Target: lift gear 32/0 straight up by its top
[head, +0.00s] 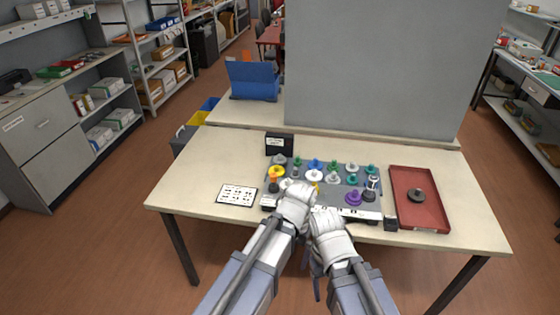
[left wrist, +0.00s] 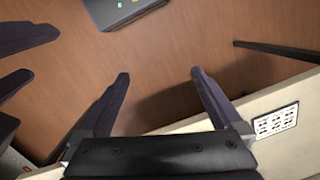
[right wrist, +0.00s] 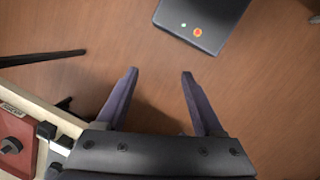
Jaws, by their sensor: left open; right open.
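Several coloured gears on pegs stand on a grey board (head: 338,193) at the front of the table. They include a yellow gear (head: 277,171), a white gear (head: 314,175) and a purple gear (head: 354,198). The labels are too small to read, so I cannot tell which is gear 32/0. My left gripper (left wrist: 160,74) is open and empty, over the floor just off the table's front edge. My right gripper (right wrist: 160,73) is open and empty beside it, also over the floor. My wrists hide part of the board's front in the head view.
A red tray (head: 433,222) with a dark round part (head: 417,195) lies right of the board. A white card (head: 237,195) with dark marks lies to the left. A small black sign (head: 279,144) stands behind. A grey panel (head: 370,70) rises at the table's back.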

